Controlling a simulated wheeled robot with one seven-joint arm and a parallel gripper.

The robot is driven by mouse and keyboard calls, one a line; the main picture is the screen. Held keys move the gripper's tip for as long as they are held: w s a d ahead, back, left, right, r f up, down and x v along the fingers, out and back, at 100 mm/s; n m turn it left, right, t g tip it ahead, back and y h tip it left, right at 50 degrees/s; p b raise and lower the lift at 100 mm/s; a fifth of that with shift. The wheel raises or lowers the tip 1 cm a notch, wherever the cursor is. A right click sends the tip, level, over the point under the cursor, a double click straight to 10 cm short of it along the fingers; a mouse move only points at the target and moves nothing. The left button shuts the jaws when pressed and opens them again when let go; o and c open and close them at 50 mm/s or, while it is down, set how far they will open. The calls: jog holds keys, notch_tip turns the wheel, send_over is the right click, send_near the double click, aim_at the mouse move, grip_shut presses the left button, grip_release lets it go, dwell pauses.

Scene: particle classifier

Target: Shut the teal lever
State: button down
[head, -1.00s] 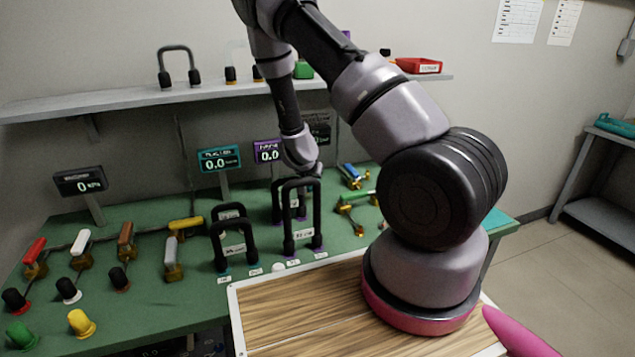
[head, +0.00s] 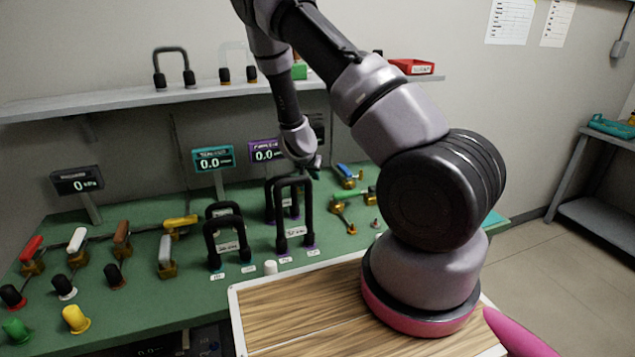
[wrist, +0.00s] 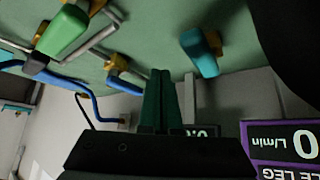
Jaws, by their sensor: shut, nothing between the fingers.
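The teal lever (wrist: 200,55) shows in the wrist view as a thick teal handle on a brass-coloured valve body, right of the middle near the top. My gripper (wrist: 160,75) has its two dark green fingers together, with nothing between them. The fingertips appear below and left of the lever in that picture, apart from it. In the head view my gripper (head: 314,170) is over the back of the green bench, behind the tall black hoops. I cannot make out the teal lever clearly there, as my arm covers that area.
A green-handled valve (wrist: 62,32) and a blue-handled one (wrist: 125,77) are left of my fingers in the wrist view. Tall black pipe hoops (head: 293,215) stand in front of my gripper. A teal-framed display (head: 213,159) and a purple-framed display (head: 265,151) stand behind the bench.

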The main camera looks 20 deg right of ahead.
jog(key=a+r, duration=0.1)
jog(key=r, duration=0.1)
jog(key=a+r, duration=0.3)
jog(key=r, duration=0.1)
jog(key=shift+s+a, duration=0.1)
jog(key=shift+a, duration=0.05)
jog(key=shift+a+r, duration=0.1)
jog(key=shift+r, duration=0.15)
jog(key=s+a+r+y, duration=0.2)
jog(key=s+r+y, duration=0.15)
jog(key=r, duration=0.45)
jog(key=s+a+r+y, duration=0.1)
jog(key=s+r+y, duration=0.1)
jog(key=s+r, duration=0.5)
jog(key=s+a+r+y, duration=0.2)
jog(key=r, duration=0.8)
jog(key=s+r+n, duration=0.1)
jog(key=s+r, duration=0.2)
jog(key=s, duration=0.3)
jog(key=s+d+r+n, duration=0.1)
jog(key=s+r, duration=0.3)
jog(key=s, duration=0.3)
jog(key=s+d+r+n+t, duration=0.1)
jog(key=s+r, duration=0.3)
jog(key=s, duration=0.3)
jog(key=shift+s+d, duration=0.15)
jog(key=shift+s, duration=0.05)
